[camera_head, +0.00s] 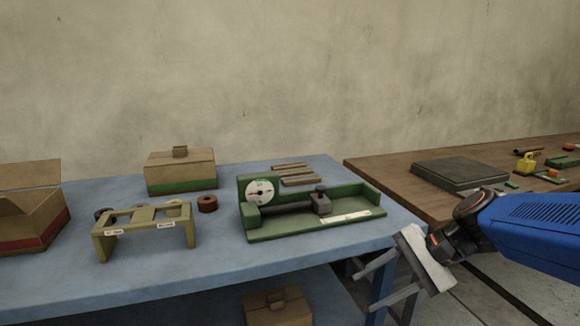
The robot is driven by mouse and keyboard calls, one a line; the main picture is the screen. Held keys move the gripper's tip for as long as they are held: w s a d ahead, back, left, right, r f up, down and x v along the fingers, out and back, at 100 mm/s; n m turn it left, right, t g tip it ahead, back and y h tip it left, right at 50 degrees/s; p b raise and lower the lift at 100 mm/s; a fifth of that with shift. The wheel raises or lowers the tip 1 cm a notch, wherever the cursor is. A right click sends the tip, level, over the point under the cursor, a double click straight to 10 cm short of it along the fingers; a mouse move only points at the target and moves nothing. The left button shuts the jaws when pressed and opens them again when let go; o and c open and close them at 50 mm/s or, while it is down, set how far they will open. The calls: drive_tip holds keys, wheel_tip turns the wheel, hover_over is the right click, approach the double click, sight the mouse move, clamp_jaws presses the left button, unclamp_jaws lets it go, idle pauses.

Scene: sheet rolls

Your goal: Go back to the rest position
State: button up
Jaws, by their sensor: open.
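My gripper (384,288) is at the lower right of the head view, at the end of my blue arm. Its two grey fingers are apart and nothing shows between them. It is in front of the right end of the blue table (330,258), near the table's front corner and leg. A green device (290,232) with a white dial and a dark bar stands on the blue table, left of and beyond the gripper.
An olive stand (145,230) with labels, a brown roll (207,204), a closed carton (181,172) and an open carton (28,215) are on the blue table. A wooden table (400,188) with a dark plate stands right. Another carton (277,306) sits below.

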drive_tip(key=s+d+f+n+t+h, duration=0.3)
drive_tip(key=s+d+n+h, duration=0.5)
drive_tip(key=d+n, duration=0.3)
drive_tip(key=shift+s+d+f+h, duration=0.15)
drive_tip(key=shift+s+h, duration=0.15)
drive_tip(key=shift+s, duration=0.6)
